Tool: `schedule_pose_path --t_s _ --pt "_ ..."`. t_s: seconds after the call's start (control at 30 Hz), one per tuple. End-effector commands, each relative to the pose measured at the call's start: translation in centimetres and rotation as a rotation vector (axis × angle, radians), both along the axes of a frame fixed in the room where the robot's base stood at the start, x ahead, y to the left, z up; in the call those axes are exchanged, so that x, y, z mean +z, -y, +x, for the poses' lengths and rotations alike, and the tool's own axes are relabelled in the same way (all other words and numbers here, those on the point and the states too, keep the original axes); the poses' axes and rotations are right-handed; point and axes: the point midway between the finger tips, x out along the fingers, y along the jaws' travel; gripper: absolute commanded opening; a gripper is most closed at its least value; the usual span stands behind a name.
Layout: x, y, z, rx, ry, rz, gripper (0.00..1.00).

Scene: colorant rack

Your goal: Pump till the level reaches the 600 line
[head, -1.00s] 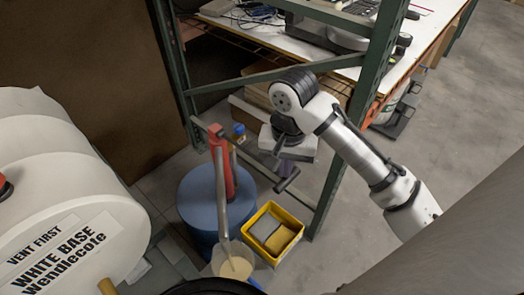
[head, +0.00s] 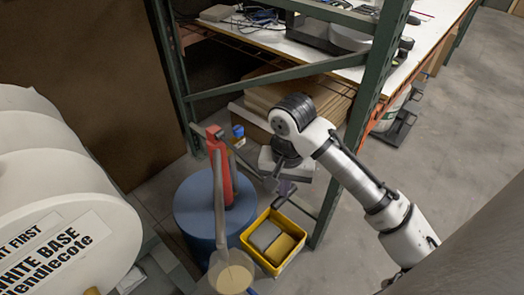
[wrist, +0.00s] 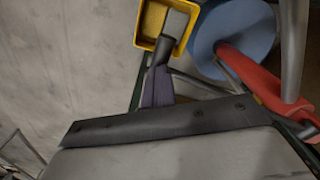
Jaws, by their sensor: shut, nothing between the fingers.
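A red hand pump (head: 220,168) stands on a blue drum (head: 190,205), and its grey spout pipe (head: 219,205) runs down to a clear jug (head: 232,276) with beige liquid in it. The jug's marks, including any 600 line, are too small to read. A dark pump lever (head: 245,162) slopes down to the right from the pump's top. My gripper (head: 283,194) is shut and empty at the lever's far end, right of the pump; I cannot tell if they touch. In the wrist view my gripper (wrist: 157,88) shows near the red pump (wrist: 262,82) and blue drum (wrist: 232,28).
A yellow tray (head: 246,238) with a grey and a tan block stands right of the drum. A large white container (head: 60,180) labelled White Base fills the left. A green rack post (head: 352,130) stands close behind my arm. Open floor (head: 455,125) lies at the right.

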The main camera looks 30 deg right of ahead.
Motion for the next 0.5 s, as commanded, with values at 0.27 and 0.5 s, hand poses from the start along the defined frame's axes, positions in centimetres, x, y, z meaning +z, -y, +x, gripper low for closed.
schedule_pose_path --t_s 0.27,0.5 --pt "3.4 0.1 -0.1 -0.001 -0.003 -0.002 0.0" --pt "6.2 0.0 0.0 -0.001 -0.001 -0.002 0.0"
